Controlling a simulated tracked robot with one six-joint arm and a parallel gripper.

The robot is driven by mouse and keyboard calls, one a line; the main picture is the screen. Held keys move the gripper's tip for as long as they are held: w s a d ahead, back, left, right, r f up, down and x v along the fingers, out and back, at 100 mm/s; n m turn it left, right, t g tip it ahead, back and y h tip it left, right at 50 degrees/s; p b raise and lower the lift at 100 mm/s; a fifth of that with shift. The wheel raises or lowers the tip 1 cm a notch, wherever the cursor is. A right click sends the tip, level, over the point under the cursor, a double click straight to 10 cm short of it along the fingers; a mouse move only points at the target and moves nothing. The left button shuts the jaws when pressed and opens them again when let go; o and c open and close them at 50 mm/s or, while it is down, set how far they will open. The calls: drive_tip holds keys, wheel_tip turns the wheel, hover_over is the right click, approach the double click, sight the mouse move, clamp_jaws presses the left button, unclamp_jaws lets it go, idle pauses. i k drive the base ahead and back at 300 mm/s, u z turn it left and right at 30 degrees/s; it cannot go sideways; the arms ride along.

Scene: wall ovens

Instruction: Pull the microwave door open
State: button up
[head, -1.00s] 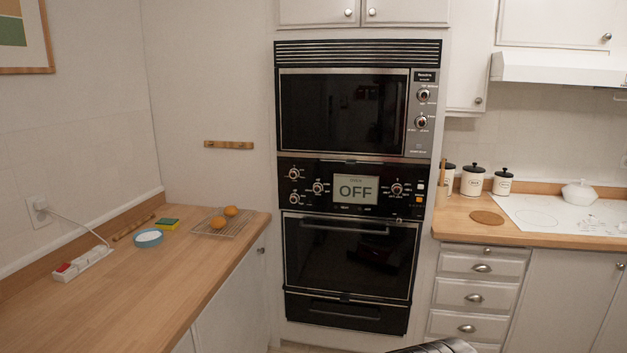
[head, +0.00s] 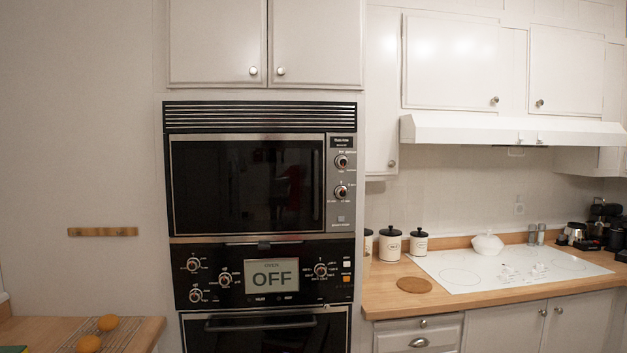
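The microwave (head: 262,170) is the upper unit of the black wall-oven stack, in the middle of the head view. Its dark glass door (head: 245,186) looks shut, with a metal frame around it. A dark vertical bar, which may be the handle, runs along the door's right side (head: 317,185). A control panel with two knobs (head: 341,178) is to the right of the door. My gripper is not in the head view, so its place and state do not show.
A wooden counter (head: 385,300) with canisters (head: 390,244) and a white cooktop (head: 510,268) is at right. Oranges (head: 108,322) lie on a rack at lower left. Cabinets (head: 264,40) hang above.

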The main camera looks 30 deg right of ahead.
sight(222, 183)
drive_tip(key=z, duration=0.1)
drive_tip(key=i, duration=1.45)
drive_tip(key=z, duration=0.15)
